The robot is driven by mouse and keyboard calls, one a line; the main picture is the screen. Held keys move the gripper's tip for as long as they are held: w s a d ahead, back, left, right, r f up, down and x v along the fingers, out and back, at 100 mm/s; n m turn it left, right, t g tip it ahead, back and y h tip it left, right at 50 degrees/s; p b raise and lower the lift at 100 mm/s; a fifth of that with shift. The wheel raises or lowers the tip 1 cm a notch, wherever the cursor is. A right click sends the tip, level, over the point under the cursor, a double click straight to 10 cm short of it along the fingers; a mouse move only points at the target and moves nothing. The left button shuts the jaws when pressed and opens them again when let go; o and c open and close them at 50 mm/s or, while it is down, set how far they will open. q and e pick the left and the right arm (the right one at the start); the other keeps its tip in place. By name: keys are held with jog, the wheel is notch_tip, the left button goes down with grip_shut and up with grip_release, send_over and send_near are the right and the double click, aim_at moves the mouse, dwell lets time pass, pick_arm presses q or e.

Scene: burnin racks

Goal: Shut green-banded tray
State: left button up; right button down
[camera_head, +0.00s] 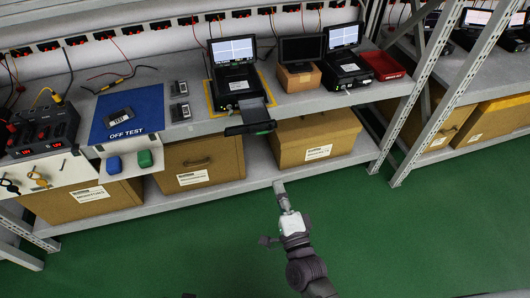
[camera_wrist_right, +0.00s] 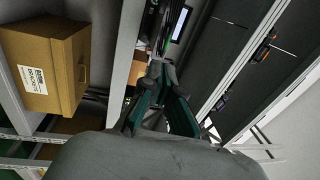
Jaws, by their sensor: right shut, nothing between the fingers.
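The open tray (camera_head: 252,111) sticks out from the front of the left tester (camera_head: 233,78), which stands inside a yellow-taped outline on the shelf. The tray's dark front (camera_head: 243,130) reaches past the shelf edge, with a small green patch at its right part. My right gripper (camera_head: 279,187) is shut and empty, below and slightly right of the tray front, apart from it in the head view. In the wrist view my fingers (camera_wrist_right: 163,72) point up toward the rack; I cannot tell the tray apart there. My left gripper is not in view.
A second tester (camera_head: 347,65), a small monitor on a brown box (camera_head: 299,78) and a red bin (camera_head: 382,66) stand to the right. A blue mat (camera_head: 128,112) lies left. Cardboard boxes (camera_head: 316,136) fill the lower shelf. The green floor in front is clear.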

pick_arm(q)
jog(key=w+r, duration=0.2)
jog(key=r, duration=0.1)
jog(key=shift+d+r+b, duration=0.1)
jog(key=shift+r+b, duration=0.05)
jog(key=shift+b, duration=0.2)
pick_arm(e)
jog(key=r+x, duration=0.1)
jog(key=x, duration=1.3)
jog(key=shift+r, duration=0.25)
jog(key=shift+w, duration=0.1)
